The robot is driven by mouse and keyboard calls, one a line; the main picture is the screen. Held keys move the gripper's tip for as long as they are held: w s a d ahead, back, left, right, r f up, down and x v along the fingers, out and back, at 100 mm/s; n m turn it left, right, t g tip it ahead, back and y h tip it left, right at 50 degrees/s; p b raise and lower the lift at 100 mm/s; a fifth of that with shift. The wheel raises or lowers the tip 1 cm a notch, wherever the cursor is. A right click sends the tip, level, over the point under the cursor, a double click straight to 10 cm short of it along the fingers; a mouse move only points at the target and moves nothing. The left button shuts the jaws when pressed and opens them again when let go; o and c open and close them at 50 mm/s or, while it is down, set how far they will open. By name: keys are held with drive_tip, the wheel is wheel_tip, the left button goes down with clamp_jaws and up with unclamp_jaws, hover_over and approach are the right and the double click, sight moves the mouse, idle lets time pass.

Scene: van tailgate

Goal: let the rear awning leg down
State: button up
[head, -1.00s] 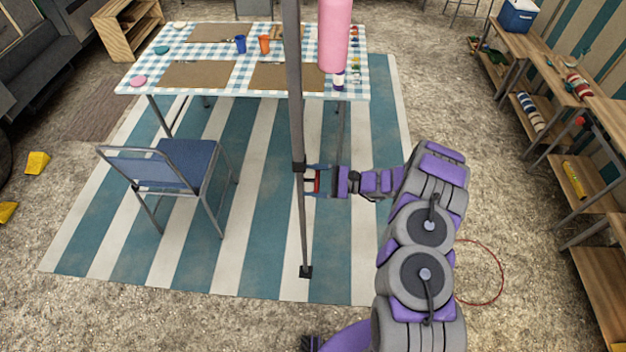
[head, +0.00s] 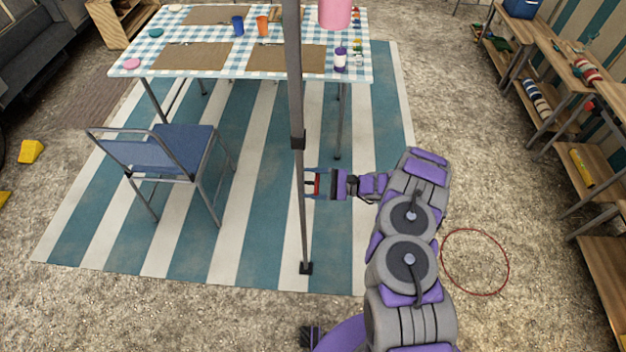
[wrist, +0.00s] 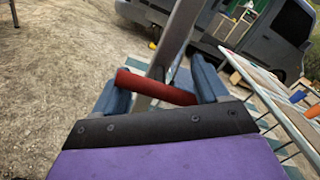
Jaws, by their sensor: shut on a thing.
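The rear awning leg (head: 303,205) is a grey pole standing upright in the head view. It has a thicker upper part, a black collar (head: 297,140) and a thin lower part ending in a black foot (head: 306,268) over the striped mat. My gripper (head: 312,183) is at the thin part, below the collar. It is shut on a red bar beside the leg. In the wrist view the red bar (wrist: 155,87) lies between the blue fingers, with the leg (wrist: 172,45) just beyond it. How the bar joins the leg is hidden, and I cannot tell whether the foot touches the mat.
A blue folding chair (head: 180,150) stands left of the leg. A table with a checked cloth (head: 195,80) is behind it. Wooden shelves (head: 605,190) line the right side. A red ring (head: 475,292) lies on the gravel right of my arm.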

drive_tip(key=o, duration=1.3)
drive_tip(key=d, duration=0.5)
drive_tip(key=d+p, duration=0.1)
drive_tip(key=d, duration=0.5)
drive_tip(key=d+p, duration=0.1)
drive_tip(key=d, duration=0.5)
drive_tip(key=shift+s+d+f, duration=0.15)
drive_tip(key=shift+s+d, duration=0.05)
drive_tip(key=shift+s, duration=0.05)
